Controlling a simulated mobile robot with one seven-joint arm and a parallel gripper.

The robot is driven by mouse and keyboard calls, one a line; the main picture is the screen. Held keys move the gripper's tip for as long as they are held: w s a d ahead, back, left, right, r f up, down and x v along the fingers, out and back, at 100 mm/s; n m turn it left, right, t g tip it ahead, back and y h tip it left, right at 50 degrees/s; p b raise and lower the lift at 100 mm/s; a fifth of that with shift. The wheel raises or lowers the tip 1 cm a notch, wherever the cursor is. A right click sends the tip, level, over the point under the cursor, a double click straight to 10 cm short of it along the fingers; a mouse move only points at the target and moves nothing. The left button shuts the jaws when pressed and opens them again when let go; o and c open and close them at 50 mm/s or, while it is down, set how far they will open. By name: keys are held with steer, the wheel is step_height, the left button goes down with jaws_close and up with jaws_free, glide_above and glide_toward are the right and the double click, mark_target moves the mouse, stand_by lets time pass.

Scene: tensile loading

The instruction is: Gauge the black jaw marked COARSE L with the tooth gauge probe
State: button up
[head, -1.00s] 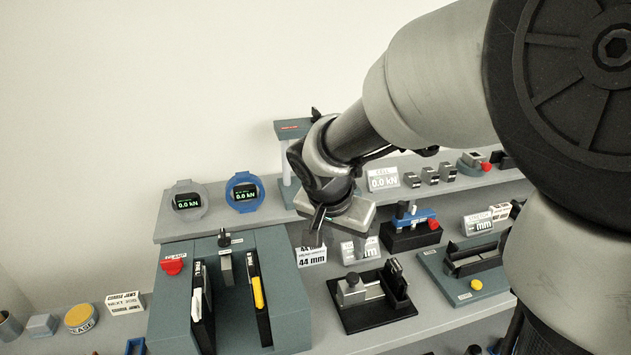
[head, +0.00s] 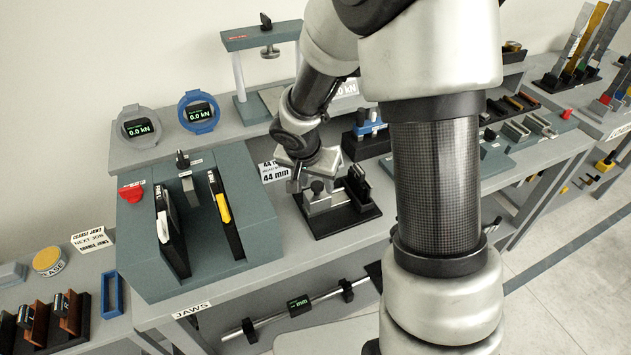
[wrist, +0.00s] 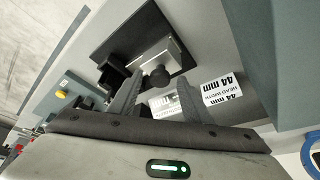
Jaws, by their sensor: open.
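Two black jaws stand on brown blocks at the lower left of the head view. The left one (head: 26,322) and the right one (head: 66,310) bear small light marks, too small to read surely. I cannot tell for sure which object is the tooth gauge probe. My gripper (head: 301,182) is open and empty at the left end of a black-based fixture (head: 345,222). In the wrist view, the fixture's round black knob (wrist: 158,77) shows between and beyond my fingertips (wrist: 155,92). Contact is not visible.
A teal block with slots (head: 190,285) stands left of my gripper. A 44 mm card (head: 275,171) is behind the fixture. A blue-topped device on a black base (head: 366,146) stands further back. The press frame (head: 236,75) and two round displays (head: 139,128) are on the rear shelf.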

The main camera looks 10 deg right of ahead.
steer(key=shift+c, duration=0.4)
jaws_close()
steer(key=shift+w+d+b, duration=0.15)
steer(key=shift+w+d, duration=0.05)
steer(key=shift+d, duration=0.75)
steer(key=shift+w+d+b, duration=0.15)
steer(key=shift+d, duration=0.75)
steer(key=shift+o, duration=0.4)
jaws_free()
steer(key=p+v, duration=0.1)
steer(key=v, duration=1.6)
steer(key=shift+a+p, duration=0.15)
steer(key=shift+p, duration=0.25)
steer(key=shift+s+r, duration=0.15)
steer(key=shift+s, duration=0.05)
